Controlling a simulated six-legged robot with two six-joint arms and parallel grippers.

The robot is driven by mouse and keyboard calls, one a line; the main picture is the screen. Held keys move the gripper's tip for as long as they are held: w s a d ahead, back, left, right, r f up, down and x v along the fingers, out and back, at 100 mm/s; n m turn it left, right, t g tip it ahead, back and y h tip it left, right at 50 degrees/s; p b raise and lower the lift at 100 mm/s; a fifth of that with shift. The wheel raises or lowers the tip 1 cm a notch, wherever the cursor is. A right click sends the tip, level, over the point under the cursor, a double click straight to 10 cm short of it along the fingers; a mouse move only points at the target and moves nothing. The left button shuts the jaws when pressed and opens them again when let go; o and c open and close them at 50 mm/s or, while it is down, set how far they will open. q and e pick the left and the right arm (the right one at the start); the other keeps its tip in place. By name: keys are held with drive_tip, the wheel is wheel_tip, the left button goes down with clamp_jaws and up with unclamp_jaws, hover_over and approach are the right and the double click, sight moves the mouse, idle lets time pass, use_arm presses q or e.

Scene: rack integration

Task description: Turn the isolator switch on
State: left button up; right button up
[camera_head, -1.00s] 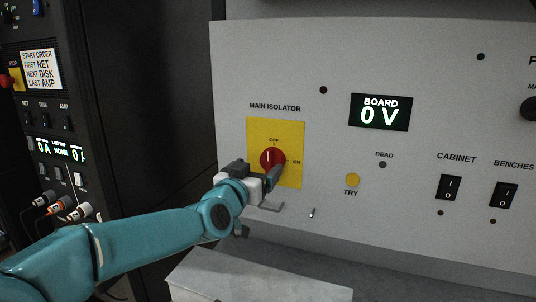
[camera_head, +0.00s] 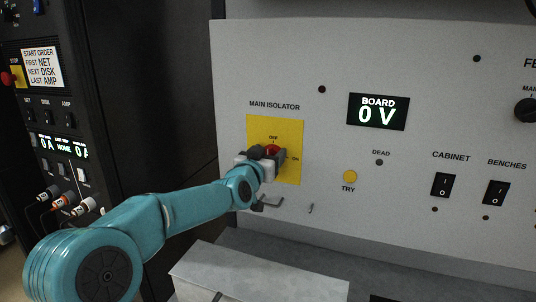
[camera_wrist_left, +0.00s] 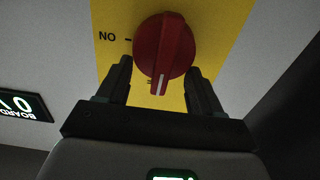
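The main isolator is a red rotary knob (camera_head: 272,149) on a yellow plate (camera_head: 291,137) on the grey panel. In the left wrist view the knob (camera_wrist_left: 163,46) appears upside down, its white line pointing down, towards the OFF side and away from the ON mark at its side. My left gripper (camera_head: 268,154) is at the knob in the head view and hides much of it. In the left wrist view the left gripper (camera_wrist_left: 162,76) is open, one finger on each side of the knob's lower part, with visible gaps. My right gripper is not in view.
The board display (camera_head: 378,112) reads 0 V. A yellow TRY button (camera_head: 350,177) and the cabinet (camera_head: 443,185) and benches (camera_head: 496,193) rocker switches are to the right. A grey box top (camera_head: 262,277) stands below the panel. A dark rack (camera_head: 60,120) stands at the left.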

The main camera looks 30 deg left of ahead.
use_arm(q)
drive_tip(key=shift+r, duration=0.1)
drive_tip(key=m, duration=0.2)
drive_tip(key=m+p, duration=0.1)
drive_tip(key=m, duration=0.1)
drive_tip(key=shift+w+d, duration=0.1)
drive_tip(key=shift+d, duration=0.3)
drive_tip(key=m, duration=0.4)
drive_tip(key=d+f+m+p, duration=0.1)
drive_tip(key=m, duration=0.4)
drive_tip(key=f+m+p, duration=0.1)
drive_tip(key=m, duration=0.3)
drive_tip(key=shift+w+d+f+m, duration=0.15)
drive_tip(key=shift+d+f+m, duration=0.1)
drive_tip(key=shift+m, duration=0.15)
drive_tip(key=o, duration=1)
drive_tip(key=shift+o, duration=0.2)
